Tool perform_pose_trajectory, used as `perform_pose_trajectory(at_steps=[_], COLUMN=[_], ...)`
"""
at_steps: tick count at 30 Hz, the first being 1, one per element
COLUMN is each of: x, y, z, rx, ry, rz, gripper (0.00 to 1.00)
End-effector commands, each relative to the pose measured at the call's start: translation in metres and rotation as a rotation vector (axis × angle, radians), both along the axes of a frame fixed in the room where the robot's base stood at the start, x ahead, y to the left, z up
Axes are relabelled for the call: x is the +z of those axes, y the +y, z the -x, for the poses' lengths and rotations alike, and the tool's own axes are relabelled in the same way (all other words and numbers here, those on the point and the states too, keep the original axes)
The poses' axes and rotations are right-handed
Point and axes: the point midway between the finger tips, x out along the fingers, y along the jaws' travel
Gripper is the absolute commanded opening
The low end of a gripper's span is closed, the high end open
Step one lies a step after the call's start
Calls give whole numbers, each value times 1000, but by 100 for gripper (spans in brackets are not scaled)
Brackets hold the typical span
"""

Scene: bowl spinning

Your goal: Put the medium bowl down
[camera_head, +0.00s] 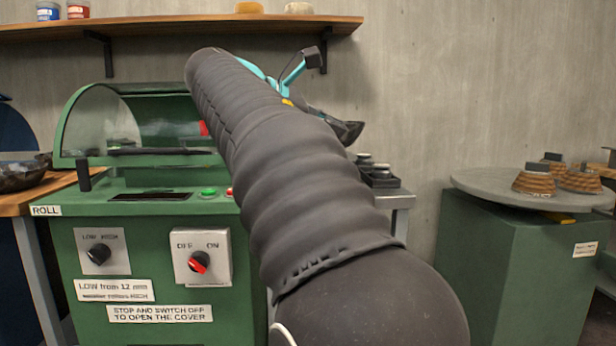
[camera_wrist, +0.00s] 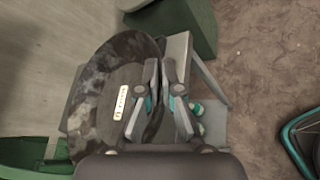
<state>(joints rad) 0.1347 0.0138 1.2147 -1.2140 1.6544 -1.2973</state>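A dark, mottled metal bowl (camera_wrist: 98,85) with a small pale label fills the left middle of the wrist view. I take it to be the medium bowl; the label is too small to read. My gripper (camera_wrist: 161,70) has its fingers close together at the bowl's right side, with the bowl's wall between them. In the head view my arm hides most of the gripper; a dark edge, likely the bowl (camera_head: 346,131), shows past the arm. The bowl appears to be above a grey metal stand (camera_head: 400,198); whether it touches the stand cannot be told.
A green rolling machine (camera_head: 130,250) with a clear cover stands left. Dark stacked weights (camera_head: 380,175) sit on the metal stand. A green pedestal with a round grey top (camera_head: 490,188) holds brown ribbed pieces at right. Another dark bowl (camera_head: 20,178) rests on a wooden table at far left.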

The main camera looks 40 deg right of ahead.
Motion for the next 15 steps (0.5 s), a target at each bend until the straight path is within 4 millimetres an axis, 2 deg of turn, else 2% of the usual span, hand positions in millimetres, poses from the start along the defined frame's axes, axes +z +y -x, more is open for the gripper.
perform_pose_trajectory(at_steps=[9, 15], x=[-40, -58], y=[-27, -44], z=[-57, -84], rx=[14, 13], ry=[3, 0], rz=[0, 0], gripper=[0, 0])
